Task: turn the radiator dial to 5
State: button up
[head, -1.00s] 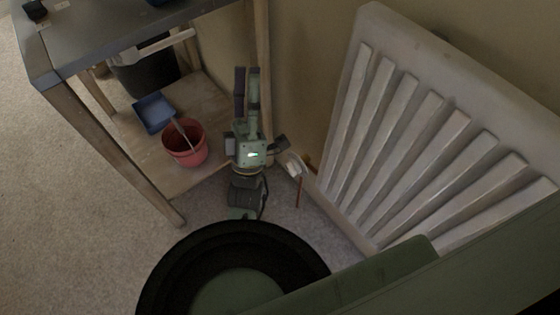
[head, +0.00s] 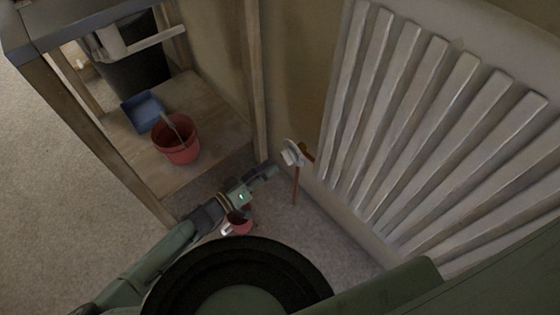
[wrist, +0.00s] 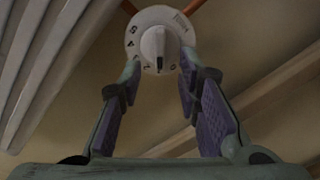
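The radiator dial (head: 291,155) is a white round knob on a pipe at the radiator's lower left corner. In the wrist view the dial (wrist: 158,42) faces me, with a 5 and a 4 at its left rim and a 0 at lower right. The dark pointer mark on its raised grip points down, beside the 0. My gripper (wrist: 160,62) is open, its purple-padded fingertips on either side of the raised grip, with a visible gap. In the head view my gripper (head: 266,170) is just left of the dial and reaches toward it.
The white ribbed radiator (head: 400,130) fills the right. A wooden shelf table (head: 150,180) stands left, holding a red bucket (head: 176,150) and a blue tray (head: 143,112). A copper pipe (head: 296,186) runs below the dial. A small red cup-like object (head: 240,224) sits below my wrist.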

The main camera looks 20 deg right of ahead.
aim_at(284, 159)
jog(key=x, duration=0.5)
jog(key=shift+d, duration=0.1)
jog(key=shift+c, duration=0.6)
grip_shut()
